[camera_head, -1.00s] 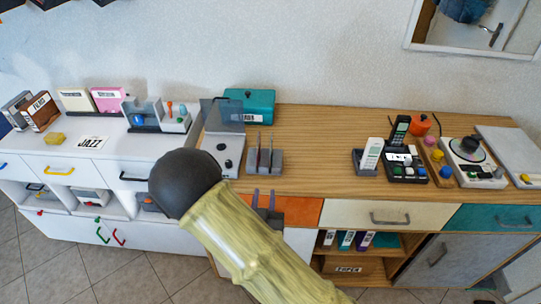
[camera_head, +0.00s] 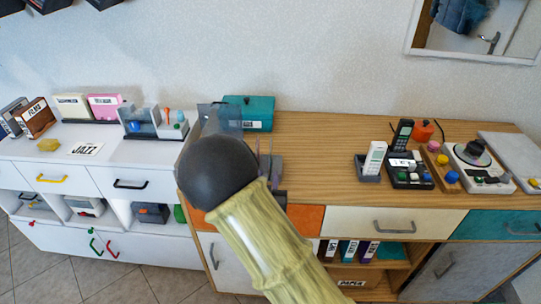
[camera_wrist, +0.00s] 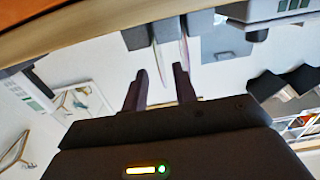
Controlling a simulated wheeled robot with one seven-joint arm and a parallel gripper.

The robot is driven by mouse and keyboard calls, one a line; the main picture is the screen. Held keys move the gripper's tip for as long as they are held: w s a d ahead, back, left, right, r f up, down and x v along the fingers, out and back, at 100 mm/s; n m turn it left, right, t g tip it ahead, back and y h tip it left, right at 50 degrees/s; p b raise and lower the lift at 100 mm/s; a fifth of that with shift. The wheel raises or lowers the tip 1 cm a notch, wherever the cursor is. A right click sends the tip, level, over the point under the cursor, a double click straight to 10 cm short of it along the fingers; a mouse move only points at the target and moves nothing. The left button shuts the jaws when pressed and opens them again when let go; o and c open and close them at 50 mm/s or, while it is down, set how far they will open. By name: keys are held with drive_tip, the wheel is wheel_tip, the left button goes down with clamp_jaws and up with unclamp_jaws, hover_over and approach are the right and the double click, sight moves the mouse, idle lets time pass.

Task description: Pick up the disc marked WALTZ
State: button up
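No WALTZ mark is readable in either view. A small grey rack (camera_head: 277,166) with thin upright discs (camera_head: 264,148) stands on the wooden cabinet top, partly hidden behind my arm. In the wrist view the discs (camera_wrist: 160,50) appear edge-on between grey rack blocks (camera_wrist: 135,38). My gripper (camera_wrist: 161,70) is open, its two dark fingers pointing at the discs, with the nearest disc edge lined up with the gap. I cannot tell whether it touches the fingers.
A grey player with a raised clear lid (camera_head: 218,118) is left of the rack, partly covered by my arm. A teal box (camera_head: 258,113) stands behind. Bare wood lies between.

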drive_tip(key=shift+w, duration=1.25)
drive_tip(key=shift+w+d+r+p, duration=0.15)
drive_tip(key=shift+w+p, duration=0.4)
drive_tip(key=shift+w, duration=2.1)
clamp_jaws()
